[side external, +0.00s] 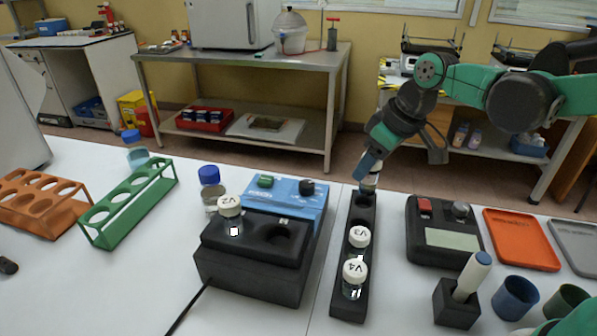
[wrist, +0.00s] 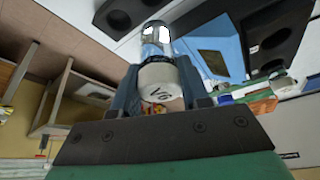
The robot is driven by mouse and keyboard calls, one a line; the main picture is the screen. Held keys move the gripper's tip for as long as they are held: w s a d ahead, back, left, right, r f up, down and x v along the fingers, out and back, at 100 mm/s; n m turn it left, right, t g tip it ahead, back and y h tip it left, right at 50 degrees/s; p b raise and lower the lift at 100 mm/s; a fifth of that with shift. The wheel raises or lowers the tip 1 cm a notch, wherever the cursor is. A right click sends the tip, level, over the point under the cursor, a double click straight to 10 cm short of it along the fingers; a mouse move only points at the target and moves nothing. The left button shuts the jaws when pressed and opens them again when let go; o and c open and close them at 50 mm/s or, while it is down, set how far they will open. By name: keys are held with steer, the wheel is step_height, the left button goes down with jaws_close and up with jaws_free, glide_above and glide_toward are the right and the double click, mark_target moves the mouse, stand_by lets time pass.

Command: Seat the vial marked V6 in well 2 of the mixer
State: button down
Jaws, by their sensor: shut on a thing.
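My gripper (side external: 369,170) is shut on the cap of a clear glass vial (wrist: 157,75), with a finger on each side. The white cap shows a mark that reads as V6 in the wrist view. In the side view the vial (side external: 370,183) is at the far end of the narrow black rack (side external: 341,292); I cannot tell whether its base is clear of the rack. The black mixer (side external: 246,274) stands left of the rack. A vial marked V2 (side external: 230,210) sits in its left well. Its right well (side external: 283,236) is empty. The well numbers are not readable.
Vials V3 (side external: 358,238) and V4 (side external: 354,273) stand in the rack. A blue panel (side external: 285,192) and a blue-capped bottle (side external: 211,184) are behind the mixer. A black device (side external: 441,232) stands right of the rack. Green (side external: 129,205) and orange (side external: 50,196) racks are left.

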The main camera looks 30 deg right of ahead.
step_height(320, 180, up, 9)
steer(key=shift+r, duration=0.2)
steer(key=shift+w+a+r, duration=0.1)
steer(key=shift+a+r, duration=0.05)
steer(key=shift+a, duration=0.15)
steer(key=a+f+n+g+y, duration=0.1)
steer(key=a+f+n, duration=0.2)
steer(key=a, duration=0.5)
steer(key=a+f+n+y, duration=0.1)
steer(key=a+f+n, duration=0.15)
steer(key=a, duration=0.55)
steer(key=shift+n, duration=0.25)
steer(key=shift+d+f, duration=0.15)
steer(key=shift+f, duration=2.2)
steer(key=shift+f, duration=0.3)
steer(key=shift+f, duration=0.35)
steer(key=shift+f, duration=0.3)
steer(key=shift+f, duration=0.3)
